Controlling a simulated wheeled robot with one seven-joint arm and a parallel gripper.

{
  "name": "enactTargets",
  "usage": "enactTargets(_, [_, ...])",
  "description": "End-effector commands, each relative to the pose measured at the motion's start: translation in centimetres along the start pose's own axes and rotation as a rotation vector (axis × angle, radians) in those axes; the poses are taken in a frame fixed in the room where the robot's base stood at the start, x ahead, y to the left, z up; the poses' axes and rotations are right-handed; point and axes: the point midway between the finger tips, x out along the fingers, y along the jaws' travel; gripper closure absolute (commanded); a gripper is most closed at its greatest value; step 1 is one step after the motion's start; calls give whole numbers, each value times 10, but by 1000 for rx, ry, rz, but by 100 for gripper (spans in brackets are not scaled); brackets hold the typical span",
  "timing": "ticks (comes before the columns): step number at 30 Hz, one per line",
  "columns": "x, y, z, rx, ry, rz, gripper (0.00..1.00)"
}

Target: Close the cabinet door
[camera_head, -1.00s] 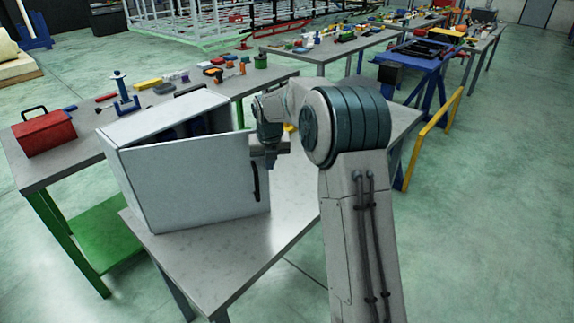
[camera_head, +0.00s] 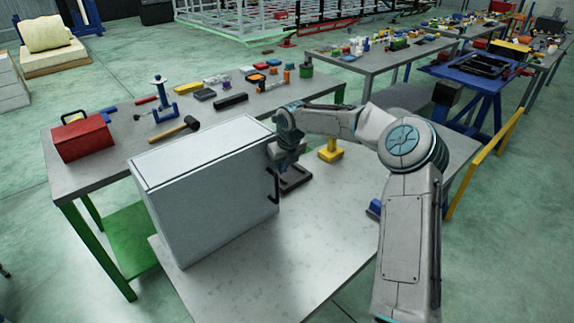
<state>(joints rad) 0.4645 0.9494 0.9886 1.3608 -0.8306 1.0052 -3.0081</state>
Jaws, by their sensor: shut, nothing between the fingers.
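The white cabinet (camera_head: 203,153) stands on the grey table, left of the picture's middle. Its door (camera_head: 215,208) faces me and looks flush with the body, with no opening to be seen.
A workbench behind carries a red toolbox (camera_head: 83,138), a hammer (camera_head: 176,132) and several small tools. A yellow object (camera_head: 330,151) and a blue object (camera_head: 374,208) lie on the cabinet's table (camera_head: 275,265). The table front is clear.

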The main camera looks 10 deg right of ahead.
Motion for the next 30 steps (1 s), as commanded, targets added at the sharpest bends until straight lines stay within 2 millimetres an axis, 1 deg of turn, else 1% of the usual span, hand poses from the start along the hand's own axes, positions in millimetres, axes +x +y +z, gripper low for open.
enactTargets(9, [0,-5,4,-23,-5,6,100])
enactTargets(23, [-3,-6,6,-23,-14,4,100])
enactTargets(26, [-4,-6,3,-24,-13,3,100])
enactTargets(29, [-7,-8,-6,-27,-10,3,100])
enactTargets(30, [-8,-9,-12,-27,-6,3,100])
